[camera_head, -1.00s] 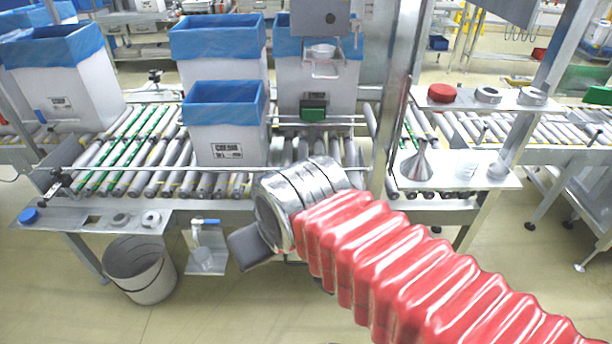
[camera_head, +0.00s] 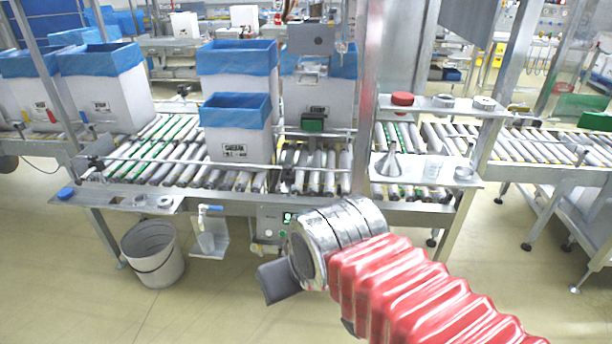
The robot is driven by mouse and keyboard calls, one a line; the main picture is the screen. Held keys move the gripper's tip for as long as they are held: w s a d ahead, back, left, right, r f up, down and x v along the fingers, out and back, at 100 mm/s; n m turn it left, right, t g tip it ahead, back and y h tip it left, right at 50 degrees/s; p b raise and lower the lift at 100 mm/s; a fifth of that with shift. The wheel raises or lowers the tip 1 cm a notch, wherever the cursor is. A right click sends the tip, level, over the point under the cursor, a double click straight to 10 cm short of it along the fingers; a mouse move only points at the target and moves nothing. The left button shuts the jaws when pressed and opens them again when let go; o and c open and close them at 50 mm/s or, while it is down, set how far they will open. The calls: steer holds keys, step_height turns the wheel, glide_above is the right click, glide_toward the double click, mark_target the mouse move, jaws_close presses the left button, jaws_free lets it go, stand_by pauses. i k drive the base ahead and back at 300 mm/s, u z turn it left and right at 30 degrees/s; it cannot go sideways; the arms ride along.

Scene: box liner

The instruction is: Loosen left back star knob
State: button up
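A small dark knob-like fitting (camera_head: 184,91) shows at the back left of the roller conveyor, behind the boxes' line. It is too small to tell its shape or whether it is tight. A similar dark fitting (camera_head: 95,163) sits at the front left end of the guide rail (camera_head: 230,163). My gripper (camera_head: 277,283) is in front of the conveyor, low over the floor and well apart from both fittings. Only a dark grey part of it shows beyond my metal wrist. Its fingertips cannot be made out, and I see nothing held.
White boxes with blue liners (camera_head: 238,130) stand on the rollers. A grey bin (camera_head: 153,255) stands on the floor at front left. A side shelf (camera_head: 428,172) with a funnel (camera_head: 389,160) is right of the metal post (camera_head: 367,100).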

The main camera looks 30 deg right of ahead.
mark_target(288, 167)
steer(key=k, duration=0.25)
steer(key=u, duration=0.35)
steer(key=i, duration=0.7)
steer(key=u, duration=0.35)
steer(key=i, duration=1.55)
steer(key=z, duration=0.3)
